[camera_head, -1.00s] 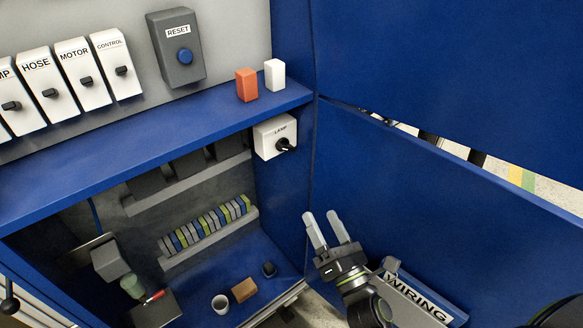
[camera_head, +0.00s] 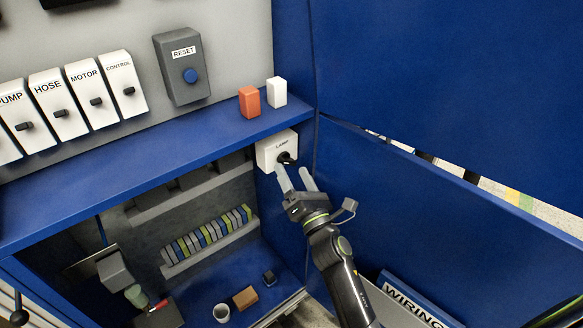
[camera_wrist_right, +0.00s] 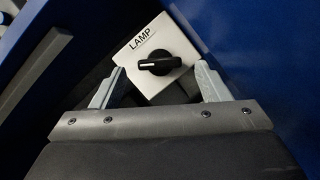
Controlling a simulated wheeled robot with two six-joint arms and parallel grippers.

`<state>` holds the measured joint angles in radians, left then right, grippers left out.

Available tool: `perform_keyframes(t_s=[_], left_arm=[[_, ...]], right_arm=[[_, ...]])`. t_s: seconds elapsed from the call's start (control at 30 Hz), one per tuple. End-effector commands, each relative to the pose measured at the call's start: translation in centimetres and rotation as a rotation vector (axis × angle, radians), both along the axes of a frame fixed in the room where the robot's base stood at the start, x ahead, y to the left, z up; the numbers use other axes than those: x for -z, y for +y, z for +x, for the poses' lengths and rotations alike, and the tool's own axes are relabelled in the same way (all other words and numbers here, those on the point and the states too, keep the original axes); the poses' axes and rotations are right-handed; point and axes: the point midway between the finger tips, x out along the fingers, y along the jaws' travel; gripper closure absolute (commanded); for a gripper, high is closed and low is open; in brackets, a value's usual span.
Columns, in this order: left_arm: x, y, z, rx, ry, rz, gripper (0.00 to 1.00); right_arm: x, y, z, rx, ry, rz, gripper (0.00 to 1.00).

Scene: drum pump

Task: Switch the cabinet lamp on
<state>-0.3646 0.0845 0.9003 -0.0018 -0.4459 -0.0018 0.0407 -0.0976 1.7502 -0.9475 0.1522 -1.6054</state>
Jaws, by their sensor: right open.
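The lamp switch is a white box (camera_head: 272,147) labelled LAMP with a black rotary knob (camera_head: 286,158). It is fixed to the blue cabinet side wall just below the shelf. My right gripper (camera_head: 295,178) is open and empty, its fingertips just below the knob in the head view. In the right wrist view the box (camera_wrist_right: 140,52) and knob (camera_wrist_right: 159,65) lie ahead, between and beyond the open fingers (camera_wrist_right: 158,84). The knob's white mark line points left in that view. I cannot tell whether the fingers touch the knob. My left gripper is not in view.
An orange block (camera_head: 249,101) and a white block (camera_head: 276,92) stand on the blue shelf (camera_head: 130,165) above. A blue door panel (camera_head: 440,210) is close on the right. A cup (camera_head: 221,312) and a brown block (camera_head: 245,297) sit on the cabinet floor.

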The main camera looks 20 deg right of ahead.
Motion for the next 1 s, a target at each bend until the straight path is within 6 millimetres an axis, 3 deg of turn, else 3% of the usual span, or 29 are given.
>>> perform_keyframes(t_s=[0.2, 0.53, 0.87, 1.0], left_arm=[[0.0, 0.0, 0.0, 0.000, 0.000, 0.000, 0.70], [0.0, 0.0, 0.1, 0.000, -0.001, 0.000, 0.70], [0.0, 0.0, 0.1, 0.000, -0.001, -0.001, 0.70], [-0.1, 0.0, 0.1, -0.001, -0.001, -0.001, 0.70]], right_arm=[[-0.6, 0.2, 1.7, -0.001, -0.001, 0.000, 0.31], [-0.6, 0.2, 1.9, 0.000, 0.000, 0.000, 0.32], [-0.6, 0.2, 1.9, 0.000, 0.000, 0.000, 0.75], [-0.6, 0.2, 1.9, 0.000, 0.002, 0.005, 0.76]])
